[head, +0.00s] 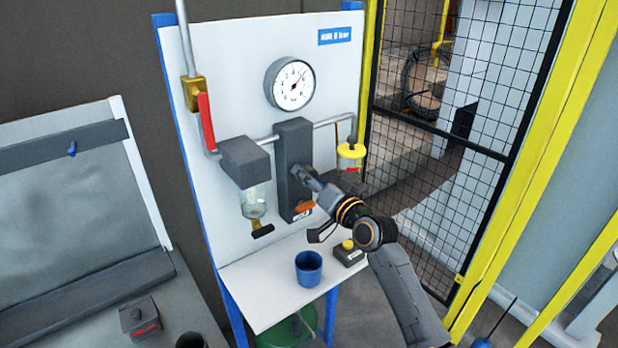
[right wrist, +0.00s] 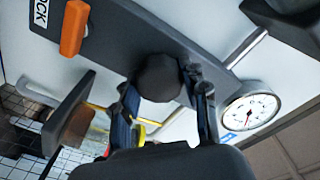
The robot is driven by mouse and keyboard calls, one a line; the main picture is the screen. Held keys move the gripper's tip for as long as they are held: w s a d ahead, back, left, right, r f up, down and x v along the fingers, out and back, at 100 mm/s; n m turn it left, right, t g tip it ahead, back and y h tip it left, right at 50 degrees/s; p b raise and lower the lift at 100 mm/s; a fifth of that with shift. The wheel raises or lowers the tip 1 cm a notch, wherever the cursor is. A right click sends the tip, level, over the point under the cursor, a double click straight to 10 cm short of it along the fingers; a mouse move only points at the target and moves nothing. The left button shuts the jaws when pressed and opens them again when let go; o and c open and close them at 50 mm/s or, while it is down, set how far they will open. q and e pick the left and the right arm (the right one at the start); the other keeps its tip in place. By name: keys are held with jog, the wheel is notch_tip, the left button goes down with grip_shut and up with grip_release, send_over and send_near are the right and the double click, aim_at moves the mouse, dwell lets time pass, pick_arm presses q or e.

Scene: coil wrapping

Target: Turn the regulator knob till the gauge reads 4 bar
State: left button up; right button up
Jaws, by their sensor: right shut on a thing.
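The regulator is a tall dark grey block (head: 293,145) on a white upright panel. Its dark faceted knob (right wrist: 158,78) shows in the right wrist view, between the two fingers of my right gripper. My right gripper (head: 302,174) is shut on the knob and hides it in the head view. The round white gauge (head: 290,83) sits above the regulator. The gauge also shows in the right wrist view (right wrist: 250,112), tilted. My left gripper is not in view.
An orange lever (head: 304,206) sits low on the regulator block. A filter bowl (head: 253,203) hangs left of it, and a yellow-topped lubricator (head: 351,155) right. A red-handled valve (head: 206,122) is further left. A blue cup (head: 308,268) stands on the shelf below.

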jog(key=shift+f+n+b, duration=0.2)
jog(key=shift+n+b, duration=0.8)
jog(key=n+b, duration=0.2)
jog(key=shift+n, duration=0.3)
jog(key=shift+n+b, duration=0.7)
jog(key=shift+n, duration=0.5)
jog(key=shift+r+n+y+b, duration=0.1)
jog(key=shift+n+y+b, duration=0.35)
jog(key=shift+n, duration=0.95)
jog(key=o, duration=1.1)
jog(key=shift+o, duration=0.2)
